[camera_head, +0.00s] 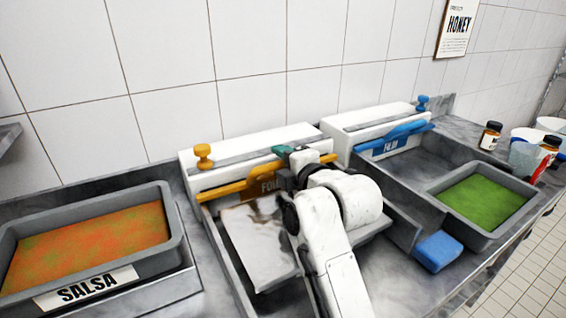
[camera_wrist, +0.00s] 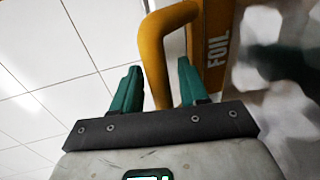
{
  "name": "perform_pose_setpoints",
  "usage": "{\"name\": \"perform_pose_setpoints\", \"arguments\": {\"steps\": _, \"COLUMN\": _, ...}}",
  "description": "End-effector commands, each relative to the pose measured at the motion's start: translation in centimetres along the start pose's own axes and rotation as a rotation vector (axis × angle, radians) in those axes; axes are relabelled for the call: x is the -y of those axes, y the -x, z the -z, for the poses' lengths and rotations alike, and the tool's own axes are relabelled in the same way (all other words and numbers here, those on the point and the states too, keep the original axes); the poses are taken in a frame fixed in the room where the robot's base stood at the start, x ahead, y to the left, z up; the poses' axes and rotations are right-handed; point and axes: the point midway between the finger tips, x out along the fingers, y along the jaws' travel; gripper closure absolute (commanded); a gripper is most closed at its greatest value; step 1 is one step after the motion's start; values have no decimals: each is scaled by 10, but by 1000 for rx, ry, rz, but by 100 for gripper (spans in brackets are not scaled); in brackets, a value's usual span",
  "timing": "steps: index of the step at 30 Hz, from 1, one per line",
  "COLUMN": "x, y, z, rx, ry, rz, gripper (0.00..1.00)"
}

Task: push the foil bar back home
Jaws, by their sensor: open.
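The foil bar (camera_head: 236,189) is a yellow-orange bar marked FOIL across the front of the left white dispenser (camera_head: 230,158). In the wrist view the bar (camera_wrist: 208,45) stands upright in the picture, with its curved yellow handle (camera_wrist: 157,60). My gripper (camera_wrist: 158,72) has green fingers spread apart, and the handle's end shows between them with gaps on both sides. In the head view my gripper (camera_head: 288,160) is at the bar's right part, and my arm hides part of the bar and its handle. Contact cannot be told.
A crumpled foil sheet (camera_head: 258,245) lies below the bar. A second dispenser with a blue FILM bar (camera_head: 392,141) stands to the right. A salsa tray (camera_head: 172,215) is at left, a green-filled tray (camera_head: 450,207) at right. A blue block (camera_head: 437,251) lies near the front. A tiled wall stands behind.

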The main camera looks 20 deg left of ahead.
Motion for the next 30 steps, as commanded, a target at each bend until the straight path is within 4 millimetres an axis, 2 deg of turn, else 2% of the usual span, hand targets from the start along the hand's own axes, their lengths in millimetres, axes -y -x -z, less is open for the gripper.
{"name": "perform_pose_setpoints", "arguments": {"steps": 5, "x": 0, "y": 4, "z": 0, "rx": 0, "ry": 0, "rz": -1, "gripper": 56}}
{"name": "perform_pose_setpoints", "arguments": {"steps": 8, "x": 1, "y": 14, "z": -1, "rx": 1, "ry": 0, "rz": 0, "gripper": 56}}
{"name": "perform_pose_setpoints", "arguments": {"steps": 21, "x": 1, "y": 87, "z": 0, "rx": 1, "ry": 0, "rz": -1, "gripper": 56}}
{"name": "perform_pose_setpoints", "arguments": {"steps": 25, "x": 1, "y": 100, "z": 0, "rx": 1, "ry": 0, "rz": 0, "gripper": 56}}
{"name": "perform_pose_setpoints", "arguments": {"steps": 30, "x": 0, "y": 107, "z": 0, "rx": -1, "ry": 0, "rz": 0, "gripper": 56}}
